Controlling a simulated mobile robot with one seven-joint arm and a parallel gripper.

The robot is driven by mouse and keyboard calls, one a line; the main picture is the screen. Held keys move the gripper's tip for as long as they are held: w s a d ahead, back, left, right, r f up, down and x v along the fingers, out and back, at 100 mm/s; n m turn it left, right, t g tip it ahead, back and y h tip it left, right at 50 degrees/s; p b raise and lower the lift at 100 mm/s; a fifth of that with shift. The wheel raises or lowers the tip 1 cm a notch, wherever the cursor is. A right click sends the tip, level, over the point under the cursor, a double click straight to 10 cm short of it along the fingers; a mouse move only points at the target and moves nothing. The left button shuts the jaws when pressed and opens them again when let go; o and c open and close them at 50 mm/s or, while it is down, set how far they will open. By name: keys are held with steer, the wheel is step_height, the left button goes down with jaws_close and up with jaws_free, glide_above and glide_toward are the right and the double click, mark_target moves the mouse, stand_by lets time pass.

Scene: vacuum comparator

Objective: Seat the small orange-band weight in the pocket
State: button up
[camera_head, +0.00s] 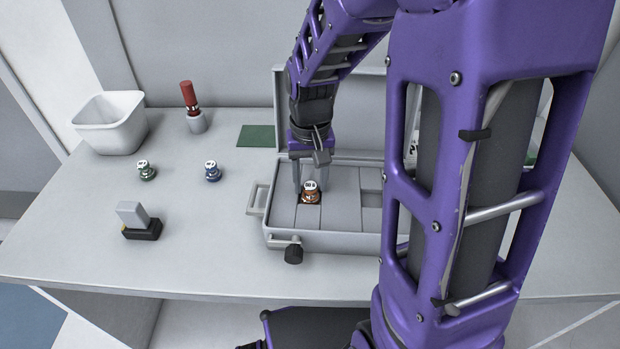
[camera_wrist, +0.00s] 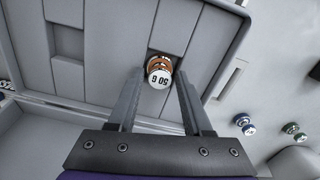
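The orange-band weight (camera_head: 310,190), with a white top, stands upright at a small square pocket (camera_wrist: 153,53) in the grey case's insert. In the wrist view the weight (camera_wrist: 159,71) shows "50 G" on its top, and dark edges of the pocket show around its base. I cannot tell how deep it sits. My gripper (camera_head: 309,180) points down over the case.
The open grey case (camera_head: 335,241) has other recesses. Left on the table stand a green-band weight (camera_head: 147,171), a blue-band weight (camera_head: 212,171), a black-based grey block (camera_head: 137,222), a white bin (camera_head: 108,125) and a red-handled tool (camera_head: 190,98). A green mat (camera_head: 256,136) lies behind.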

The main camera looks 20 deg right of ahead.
mark_target(310, 185)
steer(key=shift+o, duration=0.9)
step_height(310, 185, up, 12)
steer(key=p, duration=0.2)
steer(key=shift+r+p, duration=0.2)
steer(key=shift+p, duration=0.1)
